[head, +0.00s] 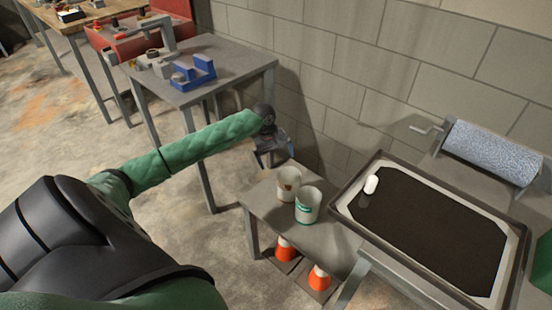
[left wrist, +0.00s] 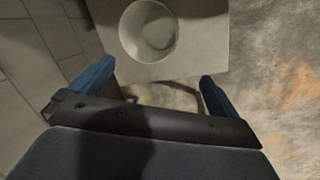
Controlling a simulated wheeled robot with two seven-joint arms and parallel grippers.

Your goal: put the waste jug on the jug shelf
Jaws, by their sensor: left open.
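Two white round jugs stand upright on a low grey shelf (head: 270,212) by the wall. One jug (head: 288,184) has a brown mark, the other (head: 308,204) a green band; I cannot tell which is the waste jug. My left gripper (head: 273,163) is open and empty, just behind and left of the brown-marked jug, apart from it. In the left wrist view, one white jug (left wrist: 149,30) shows from above on a grey top (left wrist: 200,62), beyond the open blue fingers of the gripper (left wrist: 157,72). My right gripper is out of view.
A black-topped tray (head: 430,225) with a white bottle (head: 371,184) lies right of the shelf, before a paper roll (head: 490,153). Orange-white cones (head: 319,278) stand below the shelf. A grey table (head: 235,62) with a blue block (head: 193,73) stands behind left.

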